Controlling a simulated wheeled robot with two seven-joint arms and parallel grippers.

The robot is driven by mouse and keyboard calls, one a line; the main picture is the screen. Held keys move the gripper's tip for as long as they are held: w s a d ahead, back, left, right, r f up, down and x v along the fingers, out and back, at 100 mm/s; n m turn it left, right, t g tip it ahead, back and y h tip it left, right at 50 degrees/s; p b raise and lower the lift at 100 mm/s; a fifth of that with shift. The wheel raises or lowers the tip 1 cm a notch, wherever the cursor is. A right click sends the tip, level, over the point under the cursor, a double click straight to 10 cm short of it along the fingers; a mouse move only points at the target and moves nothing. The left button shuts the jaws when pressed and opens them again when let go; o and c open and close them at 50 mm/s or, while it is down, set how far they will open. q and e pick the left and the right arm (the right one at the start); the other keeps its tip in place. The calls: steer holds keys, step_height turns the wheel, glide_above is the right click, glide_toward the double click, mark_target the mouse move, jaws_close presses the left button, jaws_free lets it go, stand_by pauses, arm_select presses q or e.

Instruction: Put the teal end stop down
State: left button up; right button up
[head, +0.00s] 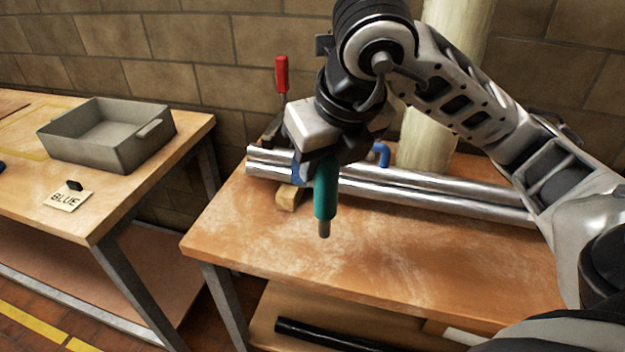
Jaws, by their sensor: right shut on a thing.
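The teal end stop (325,192) is a teal cylinder with a narrower grey-brown pin at its lower end. It hangs upright, pin down, in the head view, in front of the metal tubes. My right gripper (318,160) is shut on its upper part, which the jaws hide. The pin seems to be above the wooden table top (290,245), though the exact gap cannot be told. My left gripper is not in view.
Shiny metal tubes (430,190) lie along the right table, with a wooden block (288,196) and a red-handled clamp (281,75) near their left end. The right table's front is clear.

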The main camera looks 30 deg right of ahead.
steer(key=w+d+x, duration=0.1)
steer(key=x, duration=1)
steer(key=shift+w+d+r, duration=0.25)
steer(key=shift+w+d, duration=0.05)
steer(key=shift+d, duration=0.05)
steer(key=shift+f, duration=0.3)
steer(key=o, duration=1)
steer(key=shift+r, duration=0.1)
steer(key=shift+o, duration=0.2)
